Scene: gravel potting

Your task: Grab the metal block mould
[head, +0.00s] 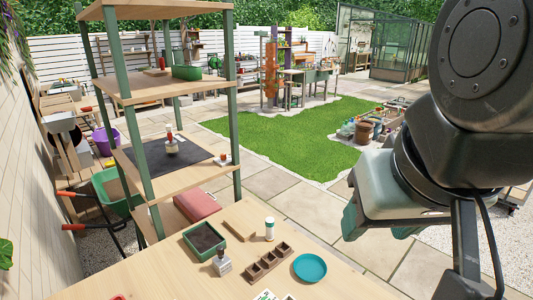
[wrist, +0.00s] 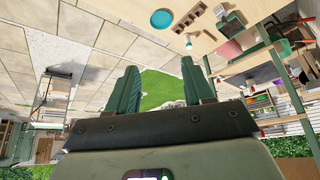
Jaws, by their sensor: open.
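A small grey metal block with an upright handle (head: 222,263), which looks like the metal block mould, stands on the wooden table at the front. It is just below the green soil tray and left of the brown four-cell tray. In the wrist view I cannot make it out clearly. My gripper (head: 377,225) is in the air at the right, well to the right of the mould and apart from the table things. In the wrist view its two green fingers (wrist: 162,88) are spread wide with nothing between them.
On the wooden table (head: 345,280) are a green soil tray (head: 204,240), a brown four-cell tray (head: 268,262), a teal saucer (head: 309,268), a white bottle (head: 270,229) and a wooden block (head: 239,230). A shelf unit (head: 232,120) rises behind at left. Paving and lawn lie beyond.

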